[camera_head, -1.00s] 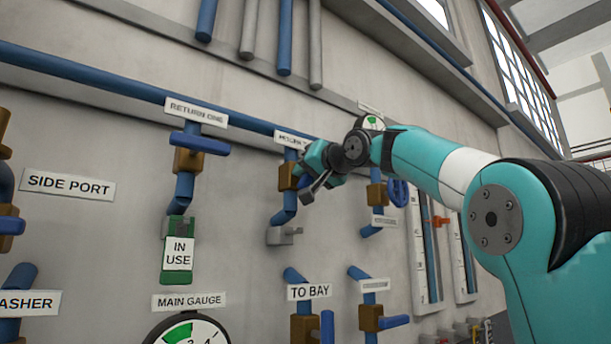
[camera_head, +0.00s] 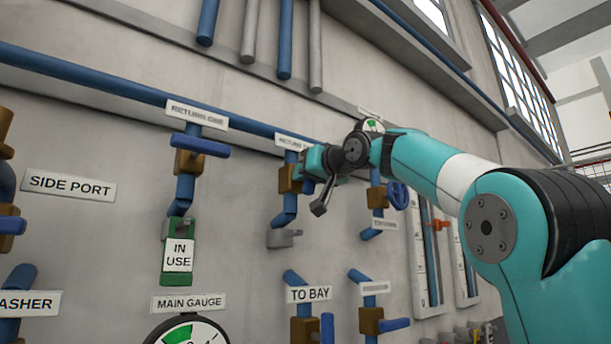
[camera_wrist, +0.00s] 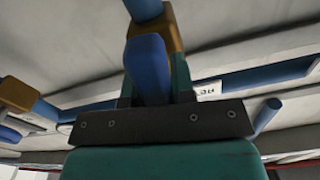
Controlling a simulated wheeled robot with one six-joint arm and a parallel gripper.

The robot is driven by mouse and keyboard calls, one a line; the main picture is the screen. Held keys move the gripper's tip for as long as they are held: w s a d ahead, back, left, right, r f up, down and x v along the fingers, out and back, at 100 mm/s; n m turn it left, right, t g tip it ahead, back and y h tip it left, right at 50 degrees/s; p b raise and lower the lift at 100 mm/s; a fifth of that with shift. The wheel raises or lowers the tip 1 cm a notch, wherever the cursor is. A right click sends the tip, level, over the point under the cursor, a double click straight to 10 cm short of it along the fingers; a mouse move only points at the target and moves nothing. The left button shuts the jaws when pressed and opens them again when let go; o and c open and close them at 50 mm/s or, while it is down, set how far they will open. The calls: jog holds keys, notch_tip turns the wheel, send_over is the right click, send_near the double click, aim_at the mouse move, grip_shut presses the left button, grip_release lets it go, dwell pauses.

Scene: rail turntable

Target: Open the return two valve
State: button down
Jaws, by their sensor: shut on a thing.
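The return two valve has a brass body (camera_head: 287,178) on a blue pipe under a label (camera_head: 292,142) that my arm partly covers. My gripper (camera_head: 306,178) is right at this valve, and its jaws hide most of the handle. In the wrist view, the blue handle (camera_wrist: 148,68) runs from the brass body (camera_wrist: 160,32) toward the palm, with a teal finger beside it. My gripper is shut on this handle. The handle's exact angle is hard to tell.
Left of it, the return one valve (camera_head: 189,163) has a blue handle turned sideways, with a green IN USE tag (camera_head: 177,255) below. The TO BAY valve (camera_head: 304,330) is below.

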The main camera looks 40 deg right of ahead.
jog(key=shift+f, duration=0.1)
jog(key=c, duration=1)
grip_release()
jog(key=shift+o, duration=0.2)
jog(key=s+b, duration=0.2)
jog(key=s, duration=1.5)
jog(key=shift+s+d+b, duration=0.2)
jog(key=shift+d+b, duration=0.1)
jog(key=shift+b, duration=0.1)
